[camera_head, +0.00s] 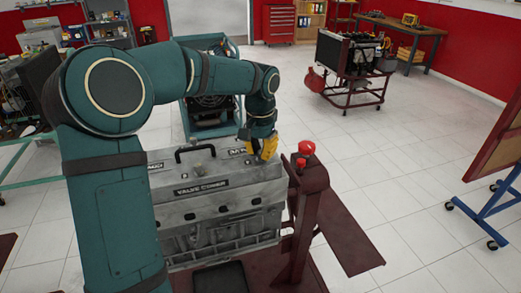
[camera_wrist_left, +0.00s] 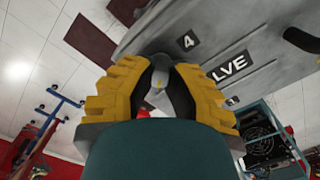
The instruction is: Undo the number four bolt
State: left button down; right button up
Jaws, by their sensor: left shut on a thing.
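The grey valve cover (camera_head: 222,186) sits on the engine block in the middle of the head view, with a "VALVE COVER" label on its face. In the left wrist view its surface (camera_wrist_left: 262,28) carries a number 4 label (camera_wrist_left: 188,40). My left gripper (camera_head: 264,148) is at the right end of the cover's top. In the left wrist view its yellow fingers (camera_wrist_left: 158,82) are shut on a small grey piece beside the number 4 label, apparently the number four bolt (camera_wrist_left: 158,78). The fingers hide most of it. My right gripper is not in view.
A dark red stand (camera_head: 307,210) with a red knob (camera_head: 306,147) is just right of the cover. A black handle (camera_head: 195,151) rises from the cover top. A red engine cart (camera_head: 347,75) stands farther back on open tiled floor. A blue-legged board (camera_head: 490,205) is at right.

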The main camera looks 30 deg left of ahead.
pick_arm(q)
jog(key=n, duration=0.3)
jog(key=shift+n, duration=0.3)
jog(key=n, duration=0.3)
jog(key=shift+n+p, duration=0.3)
jog(key=n+p, duration=0.1)
jog(key=n, duration=0.5)
jog(key=shift+n, duration=0.3)
jog(key=n+p, duration=0.1)
jog(key=n, duration=0.5)
jog(key=n+p, duration=0.1)
jog(key=n, duration=0.3)
jog(key=shift+p, duration=0.3)
jog(key=shift+n, duration=1.4)
jog(key=shift+p, duration=0.3)
